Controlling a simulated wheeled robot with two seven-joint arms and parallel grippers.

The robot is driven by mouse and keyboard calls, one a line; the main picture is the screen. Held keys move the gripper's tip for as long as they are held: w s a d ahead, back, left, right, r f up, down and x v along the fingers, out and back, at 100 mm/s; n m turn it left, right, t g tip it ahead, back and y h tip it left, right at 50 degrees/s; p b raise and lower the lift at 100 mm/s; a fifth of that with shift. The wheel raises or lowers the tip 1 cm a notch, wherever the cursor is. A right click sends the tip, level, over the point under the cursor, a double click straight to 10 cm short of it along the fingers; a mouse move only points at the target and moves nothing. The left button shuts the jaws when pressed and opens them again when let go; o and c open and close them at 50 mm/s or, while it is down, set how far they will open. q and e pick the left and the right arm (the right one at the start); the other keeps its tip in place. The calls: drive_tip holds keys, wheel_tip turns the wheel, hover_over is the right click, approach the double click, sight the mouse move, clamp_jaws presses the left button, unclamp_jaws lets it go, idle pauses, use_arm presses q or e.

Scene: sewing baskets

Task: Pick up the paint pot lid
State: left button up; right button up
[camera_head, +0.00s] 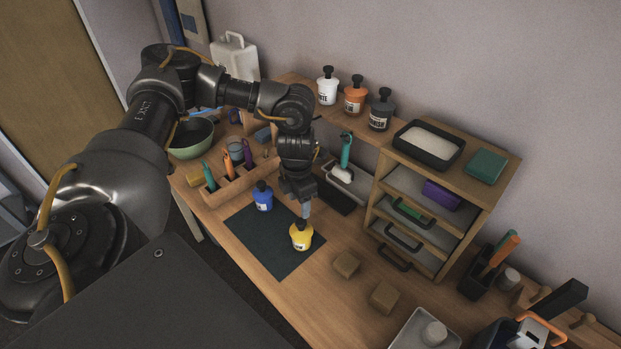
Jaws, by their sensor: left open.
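A yellow paint pot (301,238) stands upright on a dark mat (262,250) on the wooden bench. My left gripper (305,211) points down just above the yellow pot. It is open, and its fingers hide much of the pot's top, so I cannot tell whether they touch the lid. White (328,90), orange (354,98) and grey (381,113) pots with black lids stand on the back ledge. My right gripper is not in view.
A wooden tool holder (236,184) and green bowl (190,138) are at left. A drawer rack (408,215) stands right of the mat. Wooden blocks (346,264) lie right of the yellow pot, and a grey tray (410,334) is at the front right.

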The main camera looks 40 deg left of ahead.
sight(301, 221)
use_arm(q)
drive_tip(key=shift+w, duration=0.3)
drive_tip(key=shift+w+d, duration=0.15)
drive_tip(key=shift+s+f, duration=0.35)
drive_tip(key=shift+f, duration=0.35)
drive_tip(key=f, duration=0.2)
drive_tip(key=f+p, duration=0.1)
drive_tip(key=shift+s+a+f, duration=0.1)
drive_tip(key=shift+a+f, duration=0.15)
drive_tip(key=shift+f, duration=0.25)
drive_tip(key=shift+w, duration=0.2)
drive_tip(key=shift+d+f, duration=0.1)
drive_tip(key=shift+f, duration=0.05)
drive_tip(key=shift+s+f+p, duration=0.15)
drive_tip(key=shift+f+p, duration=0.2)
drive_tip(key=shift+p, duration=0.15)
wheel_tip(301, 221, down, 4)
drive_tip(key=shift+f+p, duration=0.15)
drive_tip(key=shift+p, duration=0.4)
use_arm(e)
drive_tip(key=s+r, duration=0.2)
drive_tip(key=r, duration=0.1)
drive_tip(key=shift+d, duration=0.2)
use_arm(q)
drive_tip(key=shift+c, duration=0.4)
drive_tip(key=c, duration=0.9)
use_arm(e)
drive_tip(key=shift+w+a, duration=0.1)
